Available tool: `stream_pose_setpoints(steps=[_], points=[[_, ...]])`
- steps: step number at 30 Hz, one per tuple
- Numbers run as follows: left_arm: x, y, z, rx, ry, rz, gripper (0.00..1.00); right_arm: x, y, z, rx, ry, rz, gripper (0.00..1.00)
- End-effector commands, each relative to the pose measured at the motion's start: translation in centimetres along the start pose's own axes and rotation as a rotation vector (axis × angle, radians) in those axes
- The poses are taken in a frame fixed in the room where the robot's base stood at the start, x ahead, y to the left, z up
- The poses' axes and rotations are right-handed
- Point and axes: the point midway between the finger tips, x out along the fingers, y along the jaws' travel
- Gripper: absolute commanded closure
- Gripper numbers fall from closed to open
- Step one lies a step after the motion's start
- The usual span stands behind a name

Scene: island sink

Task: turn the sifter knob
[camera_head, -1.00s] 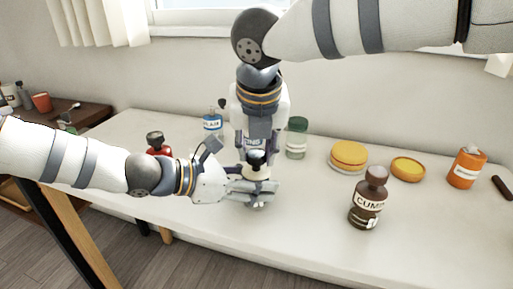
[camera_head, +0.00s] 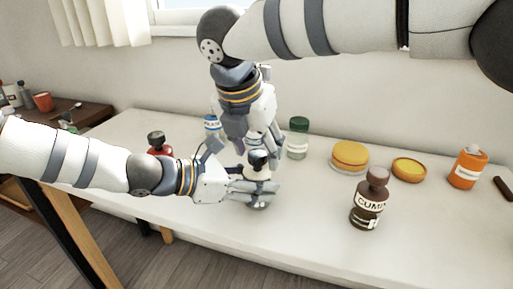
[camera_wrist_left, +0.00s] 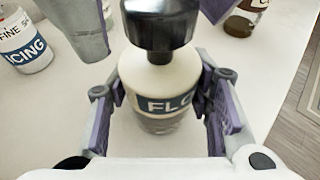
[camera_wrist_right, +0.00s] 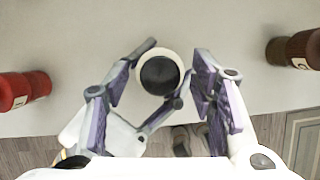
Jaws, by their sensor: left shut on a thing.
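The flour sifter, a cream jar (camera_wrist_left: 165,85) with a dark blue label, stands upright on the counter. Its black knob (camera_head: 258,158) is on top, and it also shows in the right wrist view (camera_wrist_right: 160,75). My left gripper (camera_head: 250,190) is shut on the sifter body from the left, with fingers on both sides of it in the left wrist view. My right gripper (camera_wrist_right: 160,105) points down from above with its fingers spread apart, one to each side of the knob. They appear apart from the knob.
A brown cumin bottle (camera_head: 367,205) stands to the right. A red jar (camera_head: 158,148), a blue-labelled jar (camera_head: 211,124) and a green-lidded jar (camera_head: 298,140) stand around the sifter. The front counter is clear.

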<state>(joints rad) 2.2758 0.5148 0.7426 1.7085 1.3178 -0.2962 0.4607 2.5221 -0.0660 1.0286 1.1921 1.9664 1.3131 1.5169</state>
Motion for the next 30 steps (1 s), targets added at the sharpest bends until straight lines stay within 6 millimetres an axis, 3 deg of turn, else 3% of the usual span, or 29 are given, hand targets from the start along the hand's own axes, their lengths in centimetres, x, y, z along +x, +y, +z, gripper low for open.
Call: stream_pose_setpoints(steps=[8, 21, 30], points=[[0.0, 0.0, 0.0, 0.000, 0.001, 0.000, 0.85, -0.4, 0.0, 0.0, -0.001, -0.001, 0.001, 0.49], [0.0, 0.0, 0.0, 0.000, 0.001, 0.000, 0.85, -10.6, 0.0, 0.0, 0.000, -0.002, 0.002, 0.49], [0.0, 0.0, 0.0, 0.000, 0.000, 0.000, 0.85, -12.0, 0.0, 0.0, -0.001, 0.001, 0.000, 0.49]])
